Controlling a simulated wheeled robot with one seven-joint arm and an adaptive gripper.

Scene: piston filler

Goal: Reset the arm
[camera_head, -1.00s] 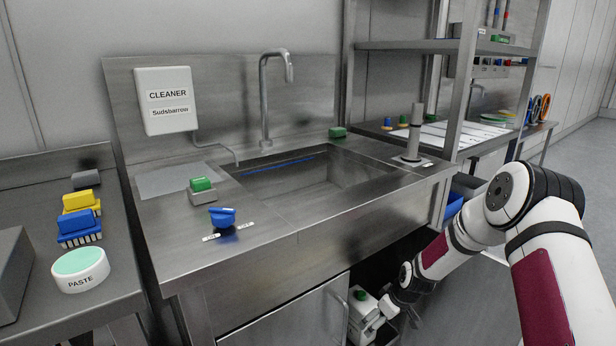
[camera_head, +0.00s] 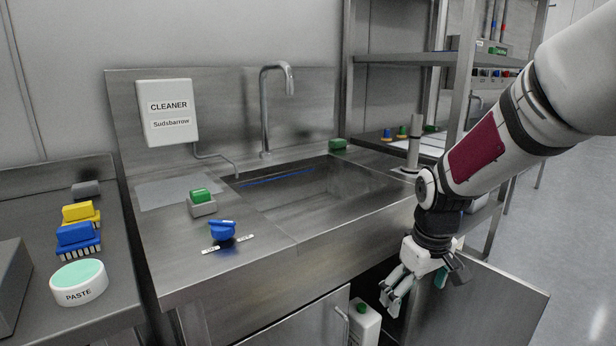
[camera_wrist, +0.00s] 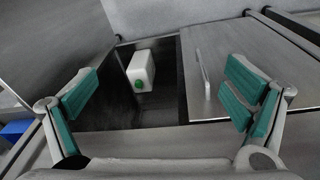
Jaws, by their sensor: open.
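My gripper (camera_head: 397,287) hangs in front of the steel sink unit (camera_head: 270,278), above and outside its open cabinet. It points down and is open, with nothing between its green-padded fingers. It also shows in the wrist view (camera_wrist: 165,105), with its fingers wide apart. A white container with a green cap (camera_head: 364,322) stands inside the cabinet, below and left of my gripper in the head view. The container (camera_wrist: 141,68) shows whole in the wrist view, apart from the fingers. Its lower part is cut off in the head view.
One cabinet door (camera_head: 485,300) stands open to the right of my gripper; the other door (camera_head: 290,322) is closed. The counter carries a blue knob (camera_head: 222,230) and a green button (camera_head: 201,196). A paste tub (camera_head: 79,282) and brushes (camera_head: 78,236) are at left. Floor at right is clear.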

